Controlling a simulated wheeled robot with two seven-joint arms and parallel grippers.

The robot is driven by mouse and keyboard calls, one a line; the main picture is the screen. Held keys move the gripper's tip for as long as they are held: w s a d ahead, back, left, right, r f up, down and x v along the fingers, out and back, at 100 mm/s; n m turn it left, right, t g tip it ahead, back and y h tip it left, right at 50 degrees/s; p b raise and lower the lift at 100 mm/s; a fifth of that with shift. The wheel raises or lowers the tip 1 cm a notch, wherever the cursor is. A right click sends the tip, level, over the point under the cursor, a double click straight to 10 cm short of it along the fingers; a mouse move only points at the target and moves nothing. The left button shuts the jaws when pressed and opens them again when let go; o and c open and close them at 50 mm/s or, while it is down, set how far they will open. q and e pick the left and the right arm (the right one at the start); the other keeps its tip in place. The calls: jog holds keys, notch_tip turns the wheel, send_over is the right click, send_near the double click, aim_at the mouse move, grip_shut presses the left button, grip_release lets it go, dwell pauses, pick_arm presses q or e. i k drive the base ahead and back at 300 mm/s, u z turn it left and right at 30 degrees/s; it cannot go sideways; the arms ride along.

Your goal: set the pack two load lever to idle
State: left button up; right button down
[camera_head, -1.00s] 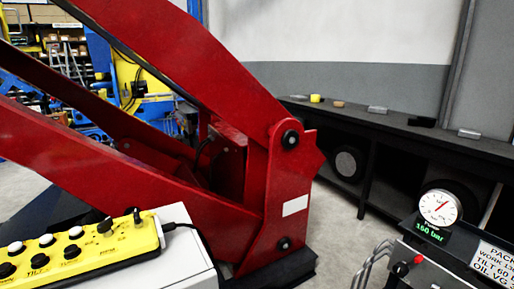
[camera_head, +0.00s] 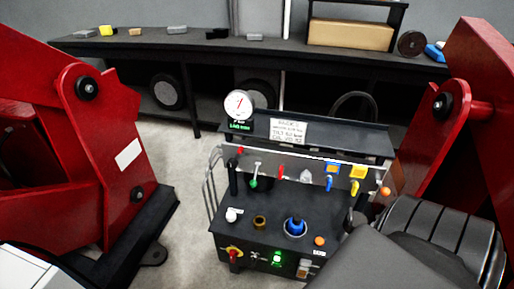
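A dark hydraulic power pack (camera_head: 330,215) stands low in the middle of the view, with a gauge (camera_head: 238,104) and a text plate (camera_head: 288,131) above it. Its plate text is too small to read surely. A row of levers runs along its back: a green-tipped lever (camera_head: 254,183), a red lever (camera_head: 281,172), a blue lever (camera_head: 329,183) and a yellow lever (camera_head: 355,187). I cannot tell which is the load lever or read its marked positions. My grey and black right arm (camera_head: 400,255) covers the pack's right front corner. No fingertips of either gripper show.
Red positioner arms (camera_head: 75,170) stand to the left and right (camera_head: 480,110) of the pack. A blue knob (camera_head: 296,226) and a green lamp (camera_head: 277,258) are on its front. A dark bench (camera_head: 220,45) runs behind. Bare floor lies left of the pack.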

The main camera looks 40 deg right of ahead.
aim_at(253, 183)
jog(key=z, duration=0.7)
jog(key=i, duration=0.4)
jog(key=z, duration=0.65)
